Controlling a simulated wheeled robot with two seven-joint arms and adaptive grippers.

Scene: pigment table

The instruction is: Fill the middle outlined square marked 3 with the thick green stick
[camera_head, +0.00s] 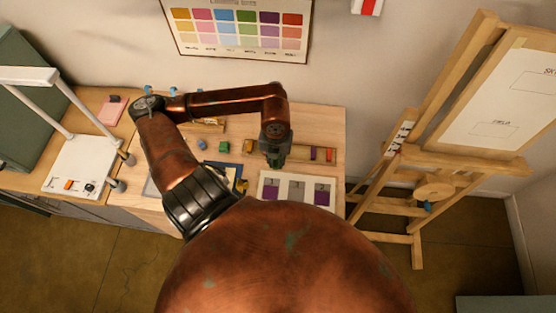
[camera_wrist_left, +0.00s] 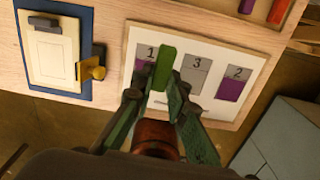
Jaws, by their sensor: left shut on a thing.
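My left gripper (camera_head: 273,152) is shut on the thick green stick (camera_wrist_left: 164,68), whose end sticks out past the fingertips; the left gripper also shows in the wrist view (camera_wrist_left: 158,92). The white sheet (camera_wrist_left: 236,47) carries three squares. The middle square marked 3 (camera_wrist_left: 194,76) is plain grey. The stick appears over the sheet between square 1 (camera_wrist_left: 144,57) and square 3, covering part of square 1. Whether it touches the sheet I cannot tell. Squares 1 and 2 (camera_wrist_left: 231,88) have purple lower parts. My right gripper is not in view.
A holder behind has a purple stick (camera_head: 313,153) and a red one (camera_head: 329,155). A green block (camera_head: 223,147) stands at the back. A wooden easel (camera_head: 440,160) stands right.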

